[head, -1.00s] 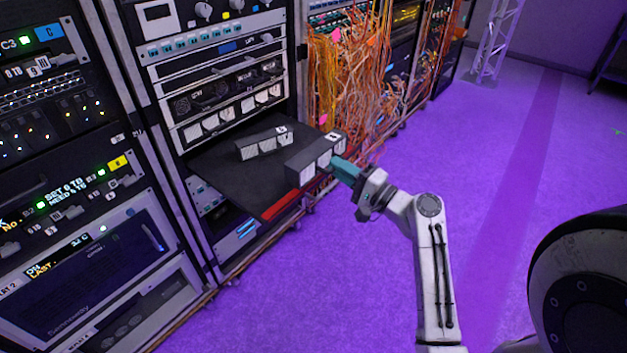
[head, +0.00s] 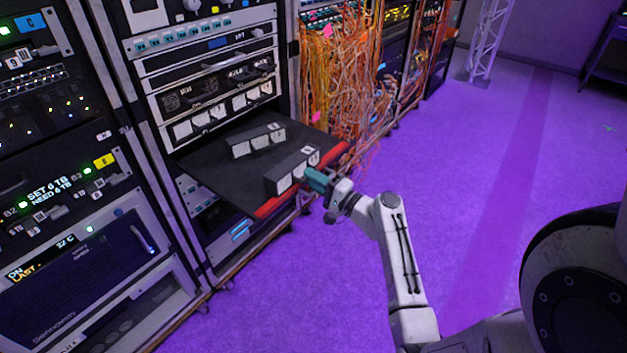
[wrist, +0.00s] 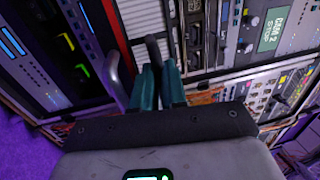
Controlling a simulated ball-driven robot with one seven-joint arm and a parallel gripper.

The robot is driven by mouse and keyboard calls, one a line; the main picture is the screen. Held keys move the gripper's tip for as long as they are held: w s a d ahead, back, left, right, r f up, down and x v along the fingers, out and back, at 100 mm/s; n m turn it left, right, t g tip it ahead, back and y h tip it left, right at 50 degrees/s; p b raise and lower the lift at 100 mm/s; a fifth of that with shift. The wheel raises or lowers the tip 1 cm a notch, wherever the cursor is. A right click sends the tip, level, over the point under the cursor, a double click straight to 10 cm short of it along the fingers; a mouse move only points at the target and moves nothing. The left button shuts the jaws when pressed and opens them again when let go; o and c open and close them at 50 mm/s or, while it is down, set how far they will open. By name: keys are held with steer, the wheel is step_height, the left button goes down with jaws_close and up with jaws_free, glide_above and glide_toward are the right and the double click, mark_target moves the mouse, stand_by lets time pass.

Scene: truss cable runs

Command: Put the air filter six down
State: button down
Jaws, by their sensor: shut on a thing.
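A dark grey block with white panels on its front and a white label on top, likely air filter six (head: 290,172), is at the front of the black pull-out shelf (head: 205,165). Its label is too small to read surely. My gripper (head: 314,180) is shut on the block's right end. I cannot tell whether the block touches the shelf or hovers just above it. A similar block (head: 256,141) sits further back on the shelf.
The shelf has a red front edge (head: 335,154) and sticks out of an equipment rack. Bare shelf lies left of both blocks. Orange cables (head: 335,75) hang from the rack to the right. The purple floor (head: 450,200) is open on the right.

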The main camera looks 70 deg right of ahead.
steer(key=c, duration=1.4)
jaws_free()
steer(key=shift+c, duration=0.2)
steer(key=shift+s, duration=0.1)
steer(key=v, duration=1.2)
steer(key=w+a+f+n+g+y, duration=0.1)
steer(key=a+f+n+g+y, duration=0.25)
steer(key=a, duration=0.45)
steer(key=w+a+f+n+g+y, duration=0.25)
steer(key=a+f+n, duration=0.2)
steer(key=a, duration=0.25)
steer(key=w+a+f+n+g+y, duration=0.1)
steer(key=a+f+n+g+y, duration=0.3)
steer(key=a, duration=0.4)
steer(key=s+a+r+n+g+h, duration=0.1)
steer(key=s+a+n+g+h, duration=0.1)
steer(key=s+a+n+g, duration=0.1)
steer(key=s+a+r+n+g+h, duration=0.1)
steer(key=s+a+n+g+h, duration=0.2)
steer(key=s+n+g, duration=0.2)
steer(key=s, duration=0.3)
steer(key=shift+a+r, duration=0.25)
steer(key=shift+a, duration=0.05)
